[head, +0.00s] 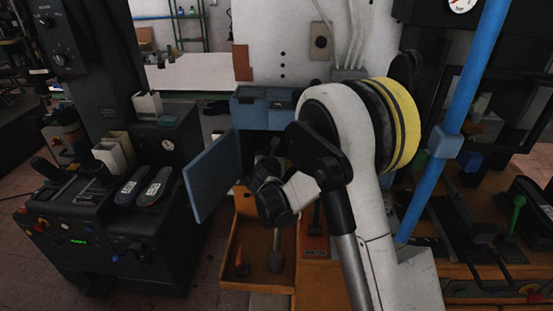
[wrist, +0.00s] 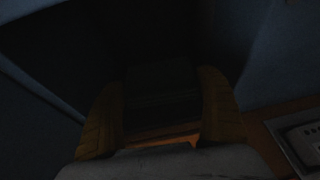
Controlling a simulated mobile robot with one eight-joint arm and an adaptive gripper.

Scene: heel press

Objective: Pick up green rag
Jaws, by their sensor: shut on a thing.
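In the wrist view, my gripper (wrist: 160,112) has its two yellow-brown fingers closed on a dark, blocky thing (wrist: 160,84). The view is too dark to tell its colour or whether it is the green rag. In the head view, my arm reaches to the blue cabinet (head: 262,112), whose door (head: 212,175) stands open to the left. The gripper is hidden there behind the arm and inside the dark opening.
An orange-brown tray (head: 258,281) with tools sits below the cabinet. A blue post (head: 467,110) rises right of my arm. The black machine (head: 125,225) with two grey soles stands at left. In the wrist view, blue walls are close on both sides.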

